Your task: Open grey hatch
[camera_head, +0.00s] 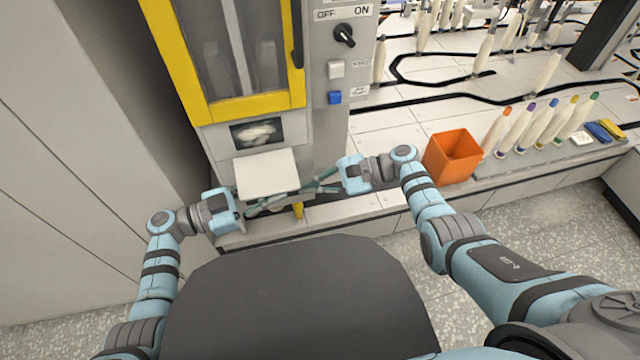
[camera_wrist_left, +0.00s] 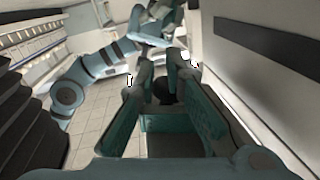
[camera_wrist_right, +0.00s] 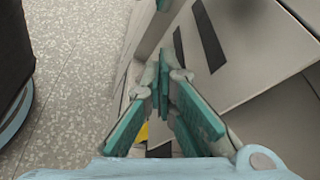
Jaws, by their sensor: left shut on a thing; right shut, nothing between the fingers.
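The grey hatch (camera_head: 267,173) is a pale flap on the front of the machine. It sticks out below an opening (camera_head: 257,134) that shows white items inside. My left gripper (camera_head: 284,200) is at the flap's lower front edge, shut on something. A dark round shape (camera_wrist_left: 163,90) shows between its fingers in the left wrist view; the exact spot of the grip is hidden. My right gripper (camera_head: 312,186) is shut and empty, just right of the flap, its fingertips close to the left ones. Its closed fingers (camera_wrist_right: 165,62) also show in the right wrist view.
A yellow-framed window (camera_head: 240,60) and a switch panel with a black knob (camera_head: 344,35) are above. A yellow part (camera_head: 298,210) sits below the grippers. An orange bin (camera_head: 453,157) and several colour-tipped bobbins (camera_head: 541,124) stand on the ledge at right.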

